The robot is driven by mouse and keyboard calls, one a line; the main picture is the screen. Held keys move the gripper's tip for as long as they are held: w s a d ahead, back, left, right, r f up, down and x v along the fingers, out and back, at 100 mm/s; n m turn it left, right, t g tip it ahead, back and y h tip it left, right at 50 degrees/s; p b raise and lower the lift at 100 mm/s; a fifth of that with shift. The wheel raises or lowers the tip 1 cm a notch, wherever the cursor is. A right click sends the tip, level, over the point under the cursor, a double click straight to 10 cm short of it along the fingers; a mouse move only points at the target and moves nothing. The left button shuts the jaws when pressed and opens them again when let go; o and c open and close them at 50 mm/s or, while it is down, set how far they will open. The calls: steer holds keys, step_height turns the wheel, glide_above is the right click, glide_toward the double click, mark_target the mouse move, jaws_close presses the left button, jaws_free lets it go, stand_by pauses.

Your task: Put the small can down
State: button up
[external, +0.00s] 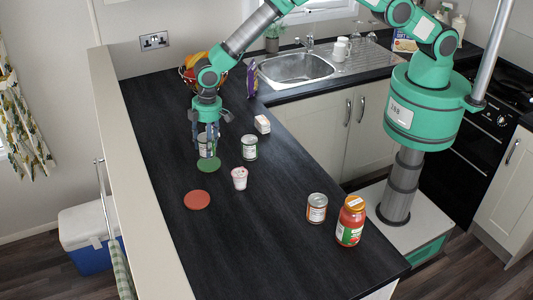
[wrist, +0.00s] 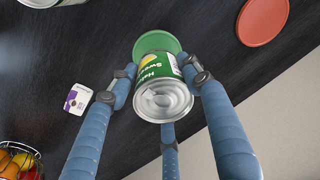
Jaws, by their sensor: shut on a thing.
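The small can (wrist: 162,88) has a green label with white lettering and a bare metal end facing the wrist camera. My gripper (wrist: 165,85) is shut on it, with its blue fingers around the sides. In the external view my gripper (external: 207,146) points straight down, and the can (external: 206,149) shows partly between the fingers, upright. A green disc (external: 209,165) lies on the counter just below the can, and also shows beyond it in the wrist view (wrist: 155,39). I cannot tell whether the can touches the disc.
A red disc (external: 197,200) lies nearer the front. A fruit bowl (external: 188,73) is behind. A tin (external: 317,208) and a red jar (external: 350,221) stand at front right.

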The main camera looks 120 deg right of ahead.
steer(key=shift+f, duration=0.1)
steer(key=shift+f, duration=1.75)
steer(key=shift+f, duration=0.1)
steer(key=o, duration=1.5)
steer(key=shift+s+a+r+b, duration=0.1)
steer(key=shift+s+r+b, duration=0.1)
steer(key=shift+r, duration=1.8)
steer(key=shift+s+d+r+b, duration=0.1)
steer(key=shift+s+r+b, duration=0.1)
steer(key=shift+r, duration=1.85)
steer(key=shift+s+a+r+b, duration=0.1)
steer(key=shift+s+r, duration=0.1)
steer(key=shift+r, duration=1.8)
steer(key=shift+r, duration=0.15)
